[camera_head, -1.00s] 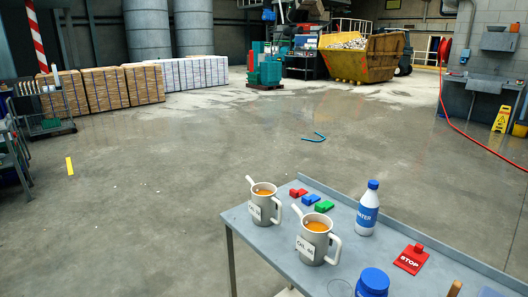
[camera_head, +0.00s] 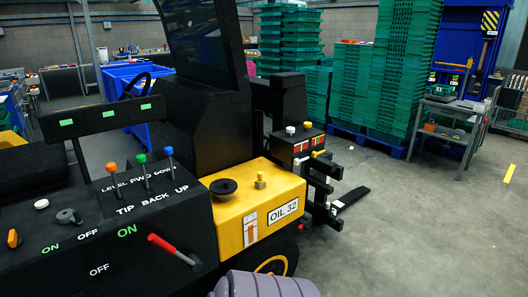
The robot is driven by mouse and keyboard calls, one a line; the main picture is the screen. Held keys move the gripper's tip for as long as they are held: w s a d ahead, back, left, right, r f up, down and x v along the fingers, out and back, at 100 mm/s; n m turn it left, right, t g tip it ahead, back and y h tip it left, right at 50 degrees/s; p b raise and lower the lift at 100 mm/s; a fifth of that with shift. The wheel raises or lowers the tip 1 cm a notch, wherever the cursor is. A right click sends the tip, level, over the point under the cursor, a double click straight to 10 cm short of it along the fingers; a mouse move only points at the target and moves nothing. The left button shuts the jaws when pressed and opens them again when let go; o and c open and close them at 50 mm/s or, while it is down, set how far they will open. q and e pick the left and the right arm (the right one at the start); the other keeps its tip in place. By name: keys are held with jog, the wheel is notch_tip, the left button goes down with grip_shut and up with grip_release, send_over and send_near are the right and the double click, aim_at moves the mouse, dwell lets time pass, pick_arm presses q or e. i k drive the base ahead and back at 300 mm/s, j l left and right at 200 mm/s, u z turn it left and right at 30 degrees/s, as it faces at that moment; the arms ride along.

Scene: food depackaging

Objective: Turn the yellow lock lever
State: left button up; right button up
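A forklift-like vehicle with a black and yellow body (camera_head: 235,213) fills the left and middle of the head view. A small yellow lever (camera_head: 318,154) sticks out of a black box (camera_head: 292,146) with red panels at its far end, beside a white knob and a red knob. A yellow-orange switch (camera_head: 13,238) sits on the black control panel (camera_head: 110,225) at the far left, and a yellow knob (camera_head: 260,181) stands on the yellow hood. I cannot tell which is the lock lever. Neither of my grippers is in view.
The panel also bears orange, green and blue levers (camera_head: 140,158) and a red handle (camera_head: 172,248). Stacked green crates (camera_head: 360,85) and a grey table (camera_head: 447,125) stand behind. The floor at right (camera_head: 430,230) is clear.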

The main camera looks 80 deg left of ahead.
aim_at(315, 154)
jog(key=u, duration=2.3)
jog(key=i+l+z, duration=0.35)
jog(key=i, duration=0.2)
jog(key=i+l+z, duration=0.3)
jog(key=i, duration=0.3)
jog(key=i+z, duration=0.35)
jog(key=i, duration=0.25)
jog(key=i+u, duration=0.2)
jog(key=i, duration=0.2)
jog(key=i+l+u, duration=0.2)
jog(key=i, duration=0.2)
jog(key=i+l+u, duration=0.2)
jog(key=i, duration=0.2)
jog(key=j, duration=0.1)
